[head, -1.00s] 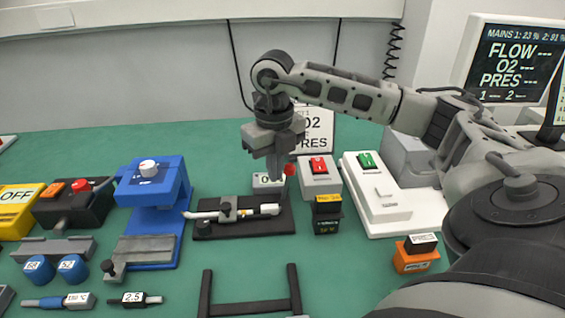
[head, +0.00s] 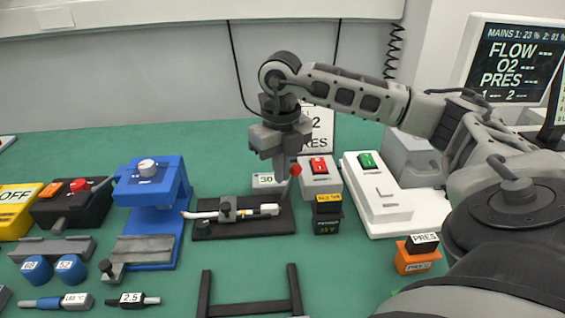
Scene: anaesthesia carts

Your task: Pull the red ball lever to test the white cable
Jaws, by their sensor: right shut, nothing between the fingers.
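The red ball (head: 296,170) of the lever shows just right of my right gripper's fingers, at the tester behind the black fixture. My right gripper (head: 280,178) points down, shut and empty, beside the ball; I cannot tell whether it touches it. The white cable (head: 205,214) lies on the black fixture (head: 222,231), under a grey clamp (head: 228,207). A small grey box with a display (head: 266,181) stands behind it, partly hidden by the fingers. My left gripper is not in view.
A red-switch box (head: 319,178) and a black-yellow block (head: 327,219) stand close on the right. A white box with a green switch (head: 376,195) is further right. A blue press (head: 152,190) stands left. A black frame (head: 250,306) is in front.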

